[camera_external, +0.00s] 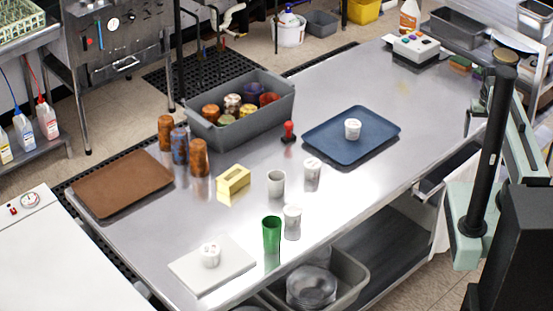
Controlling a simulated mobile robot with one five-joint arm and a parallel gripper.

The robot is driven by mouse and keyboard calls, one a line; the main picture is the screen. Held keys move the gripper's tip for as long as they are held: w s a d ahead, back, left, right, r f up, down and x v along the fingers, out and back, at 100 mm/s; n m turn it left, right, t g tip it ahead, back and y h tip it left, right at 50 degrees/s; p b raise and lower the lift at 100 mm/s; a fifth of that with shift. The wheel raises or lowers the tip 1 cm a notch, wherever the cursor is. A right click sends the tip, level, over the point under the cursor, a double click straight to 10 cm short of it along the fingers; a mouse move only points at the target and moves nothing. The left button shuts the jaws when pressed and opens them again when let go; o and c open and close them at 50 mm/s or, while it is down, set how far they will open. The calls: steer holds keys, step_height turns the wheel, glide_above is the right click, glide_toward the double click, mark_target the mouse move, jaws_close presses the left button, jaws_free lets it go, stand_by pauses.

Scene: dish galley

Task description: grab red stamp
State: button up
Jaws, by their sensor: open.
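A red stamp (289,129) with a rounded red handle and a dark base stands upright on the steel table. It is between the grey bin and the blue tray, in the middle of the table. My gripper (472,120) is at the right side of the view, near the table's right edge, partly hidden by my black column. It is open, empty and well apart from the stamp. Nothing covers the stamp from this side.
A grey bin (243,131) of cups stands left of the stamp. A blue tray (330,146) with a white cup lies to its right.

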steer(key=shift+s, duration=0.35)
steer(key=c, duration=1.2)
steer(key=shift+w, duration=0.1)
